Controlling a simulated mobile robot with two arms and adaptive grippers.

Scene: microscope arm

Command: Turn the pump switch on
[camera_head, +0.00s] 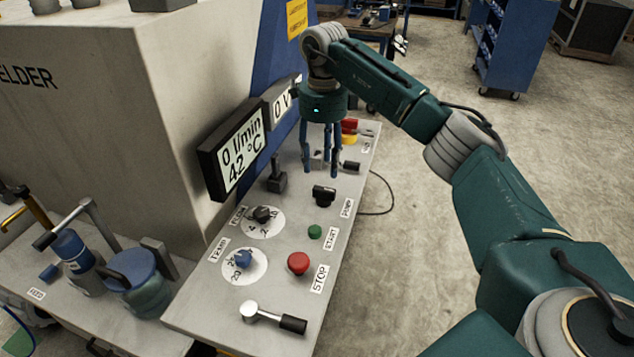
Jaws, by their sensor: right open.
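The pump switch (323,193) is a black rotary knob on the grey control panel (205,292), beside a label that reads PUMP. My right gripper (320,166) points down over the panel, just beyond the pump switch in the picture. Its blue fingers are apart, with nothing visibly held between them. I see no contact between the fingers and the switch. The exact height of the fingertips above the panel is hard to tell. My left gripper is out of view.
Nearby are a green START button (315,232), a red STOP button (299,263), a black lever (277,177) and the FLOW knob (262,213). A display (235,150) reads 0 l/min and 42 °C. Open floor lies right of the panel.

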